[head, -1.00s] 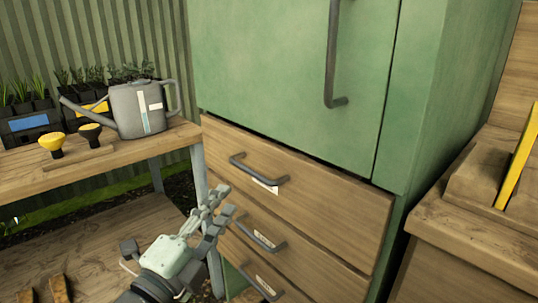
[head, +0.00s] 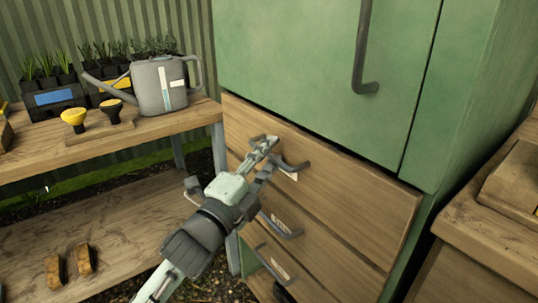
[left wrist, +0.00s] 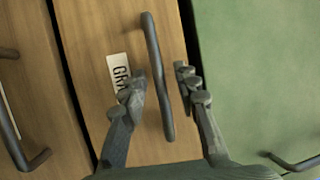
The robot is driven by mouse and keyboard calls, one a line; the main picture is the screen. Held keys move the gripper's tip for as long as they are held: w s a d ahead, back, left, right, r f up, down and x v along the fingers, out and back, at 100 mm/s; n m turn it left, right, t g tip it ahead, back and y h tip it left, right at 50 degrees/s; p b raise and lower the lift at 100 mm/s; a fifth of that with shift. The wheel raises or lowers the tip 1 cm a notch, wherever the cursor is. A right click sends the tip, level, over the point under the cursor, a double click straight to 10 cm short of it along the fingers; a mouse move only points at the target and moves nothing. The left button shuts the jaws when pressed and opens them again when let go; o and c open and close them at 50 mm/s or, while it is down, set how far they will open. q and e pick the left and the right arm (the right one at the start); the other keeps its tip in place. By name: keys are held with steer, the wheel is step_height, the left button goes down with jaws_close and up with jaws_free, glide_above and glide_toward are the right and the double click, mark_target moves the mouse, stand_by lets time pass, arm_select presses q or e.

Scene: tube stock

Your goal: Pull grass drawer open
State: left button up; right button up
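The grass drawer (head: 345,190) is the top wooden drawer under the green cabinet and looks shut. In the left wrist view its white label (left wrist: 119,72) reads "GRA", with the rest hidden behind a finger. The drawer's dark bar handle (left wrist: 152,45) passes between the two fingers of my left gripper (left wrist: 160,76). The gripper is open, with a gap visible on both sides of the bar. In the head view my left gripper (head: 271,157) reaches the left part of this handle (head: 295,167). My right gripper is not in view.
Lower drawers with handles (head: 281,228) sit below. The green cabinet door (head: 300,70) with a long handle (head: 360,50) is above. A wooden bench (head: 110,140) on the left bears a watering can (head: 160,88) and seedling trays. Another wooden bench (head: 490,225) stands at right.

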arm_select(q)
steer(key=shift+c, duration=0.2)
jaws_close()
steer(key=shift+s+a, duration=0.1)
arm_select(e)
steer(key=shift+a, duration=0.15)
